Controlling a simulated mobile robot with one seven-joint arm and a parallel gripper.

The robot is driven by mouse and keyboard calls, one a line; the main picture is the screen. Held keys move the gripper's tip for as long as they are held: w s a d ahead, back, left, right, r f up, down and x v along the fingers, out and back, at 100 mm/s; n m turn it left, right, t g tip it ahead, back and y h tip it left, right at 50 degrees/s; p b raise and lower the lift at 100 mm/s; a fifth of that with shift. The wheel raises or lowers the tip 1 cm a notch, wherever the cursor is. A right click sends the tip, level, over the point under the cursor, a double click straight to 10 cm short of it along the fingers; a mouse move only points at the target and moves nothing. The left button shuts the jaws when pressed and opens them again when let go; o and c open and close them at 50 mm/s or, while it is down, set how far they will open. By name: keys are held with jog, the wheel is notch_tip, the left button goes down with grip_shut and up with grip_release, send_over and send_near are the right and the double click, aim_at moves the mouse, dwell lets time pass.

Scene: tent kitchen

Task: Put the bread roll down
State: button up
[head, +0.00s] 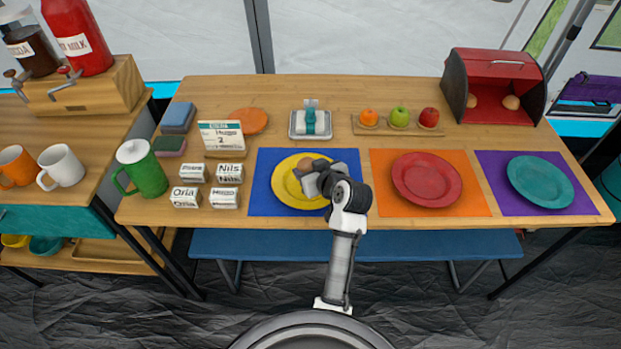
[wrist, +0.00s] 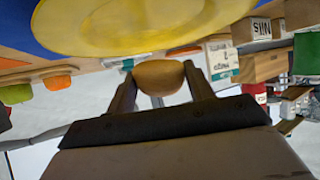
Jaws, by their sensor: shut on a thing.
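The bread roll (wrist: 160,76) is brown and rounded, held between the two fingers of my gripper (wrist: 160,88) in the wrist view. In the head view the roll (head: 305,163) shows at the tip of my gripper (head: 309,176), over the yellow plate (head: 287,190). My gripper is shut on the roll. The yellow plate lies on a blue placemat (head: 261,204) and also shows large in the wrist view (wrist: 150,28). My arm hides the plate's right part. I cannot tell whether the roll touches the plate.
A red plate (head: 427,178) and a teal plate (head: 541,181) lie to the right. A red bread box (head: 480,75) with rolls inside stands at the back right.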

jog(key=shift+f, duration=2.15)
jog(key=shift+f, duration=0.15)
jog(key=o, duration=1)
jog(key=shift+c, duration=0.2)
